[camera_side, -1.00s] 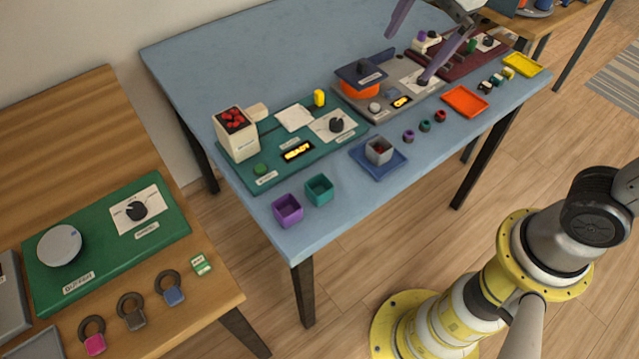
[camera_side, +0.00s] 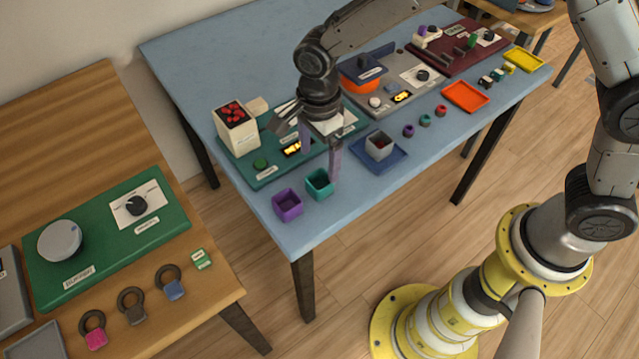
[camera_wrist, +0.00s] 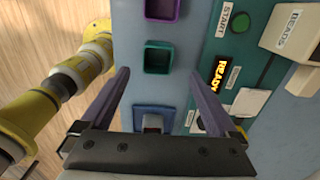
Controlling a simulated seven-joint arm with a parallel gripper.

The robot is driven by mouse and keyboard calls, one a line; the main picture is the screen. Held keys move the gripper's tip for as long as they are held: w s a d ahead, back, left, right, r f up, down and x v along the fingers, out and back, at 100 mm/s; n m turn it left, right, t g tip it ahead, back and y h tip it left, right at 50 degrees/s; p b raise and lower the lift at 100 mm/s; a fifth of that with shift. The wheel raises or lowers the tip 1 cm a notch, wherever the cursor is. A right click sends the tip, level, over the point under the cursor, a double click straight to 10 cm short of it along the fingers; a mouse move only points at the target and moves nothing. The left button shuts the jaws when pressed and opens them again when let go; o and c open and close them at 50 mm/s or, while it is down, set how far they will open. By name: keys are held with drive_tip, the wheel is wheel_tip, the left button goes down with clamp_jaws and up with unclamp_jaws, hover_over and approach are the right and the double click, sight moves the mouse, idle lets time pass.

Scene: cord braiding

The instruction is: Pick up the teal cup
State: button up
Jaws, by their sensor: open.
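The teal cup (camera_side: 319,184) is a small square open-topped cup standing upright on the blue table, close to its front edge. It also shows in the wrist view (camera_wrist: 158,58), ahead of my fingers and roughly between their lines. The cup looks empty. My gripper (camera_side: 320,160) is open and empty, pointing down just behind and above the cup; one finger appears close to the cup's right side in the side view. I cannot tell whether it touches. In the wrist view both purple-grey fingers (camera_wrist: 162,75) are spread apart.
A purple cup (camera_side: 288,205) stands just left of the teal cup. A grey cup (camera_side: 379,146) sits on a blue tray (camera_side: 398,160) to the right. Behind is a green panel (camera_side: 262,180) with a READY display and a white beads box (camera_side: 238,132).

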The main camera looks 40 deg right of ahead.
sight(319, 180)
drive_tip(key=shift+s+f, duration=0.2)
drive_tip(key=shift+f, duration=3.3)
drive_tip(key=c, duration=1.4)
